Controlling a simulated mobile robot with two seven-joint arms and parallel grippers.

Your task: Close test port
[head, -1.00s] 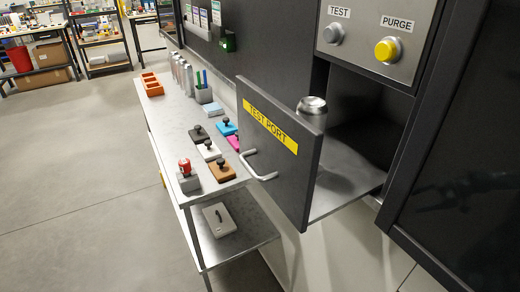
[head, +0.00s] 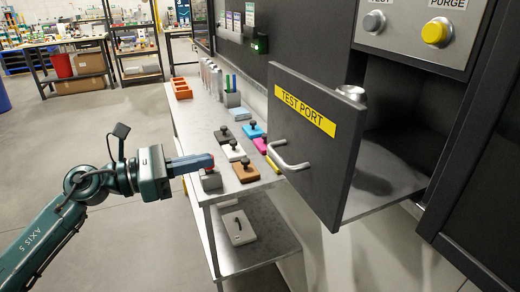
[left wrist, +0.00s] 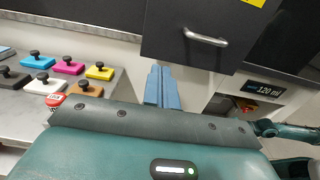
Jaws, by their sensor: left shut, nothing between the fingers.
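The test port door (head: 310,175) is a dark panel with a yellow TEST PORT label (head: 305,106) and a silver bar handle (head: 287,163). It stands open, swung out in front of the test port opening (head: 405,120). Behind its top edge shows the upper part of a silver can (head: 352,92). My left gripper (head: 210,160) is shut and empty, left of the handle and apart from it. In the left wrist view its blue fingers (left wrist: 162,90) are together, below and left of the door handle (left wrist: 205,38). My right gripper is not in view.
A metal bench (head: 197,117) left of the door holds coloured stamp-like blocks, a pen holder (head: 232,97), orange bins (head: 181,88) and silver cans. TEST and PURGE (head: 436,33) buttons sit above the opening. The floor at left is clear.

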